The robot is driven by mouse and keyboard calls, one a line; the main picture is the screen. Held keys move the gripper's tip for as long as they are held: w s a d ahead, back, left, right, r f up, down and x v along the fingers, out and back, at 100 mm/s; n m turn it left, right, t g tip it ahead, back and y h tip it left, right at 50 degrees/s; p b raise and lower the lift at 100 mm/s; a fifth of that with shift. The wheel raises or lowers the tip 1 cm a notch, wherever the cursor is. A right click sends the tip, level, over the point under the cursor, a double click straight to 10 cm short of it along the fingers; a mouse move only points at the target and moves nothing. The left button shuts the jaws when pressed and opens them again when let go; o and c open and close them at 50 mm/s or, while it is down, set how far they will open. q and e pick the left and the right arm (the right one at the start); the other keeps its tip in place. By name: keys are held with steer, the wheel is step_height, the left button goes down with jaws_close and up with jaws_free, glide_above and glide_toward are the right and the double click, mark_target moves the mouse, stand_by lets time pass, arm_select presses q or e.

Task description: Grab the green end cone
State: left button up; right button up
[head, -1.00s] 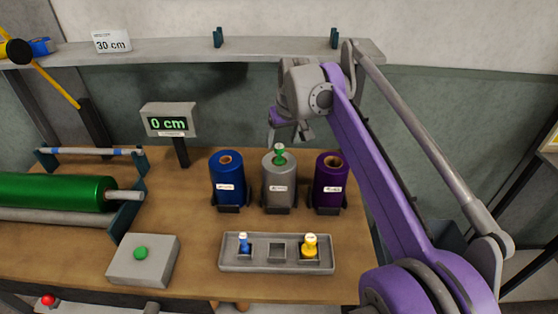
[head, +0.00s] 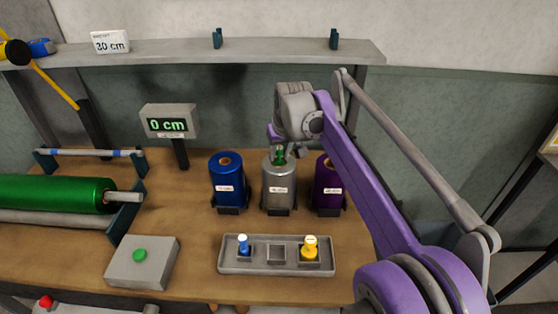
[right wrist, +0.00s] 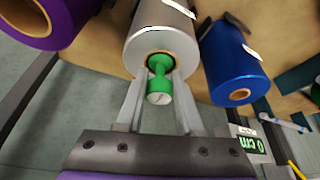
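The green end cone (head: 280,154) sits at the top core of the silver foil roll (head: 279,187), which stands upright between two other rolls. In the right wrist view the cone (right wrist: 159,84) shows its pale round end, with its narrow part in the core of the silver roll (right wrist: 160,35). My right gripper (head: 281,150) is above that roll. Its fingers (right wrist: 158,76) are open, one on each side of the cone, with small gaps seen between. My left gripper is not in view.
A blue roll (head: 227,180) and a purple roll (head: 327,187) flank the silver one closely. In front, a grey tray (head: 228,266) holds a blue cone (head: 243,245) and a yellow cone (head: 310,248), its middle slot empty. A shelf (head: 270,52) runs behind.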

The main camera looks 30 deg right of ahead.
jaws_close()
steer(key=shift+r, duration=0.1)
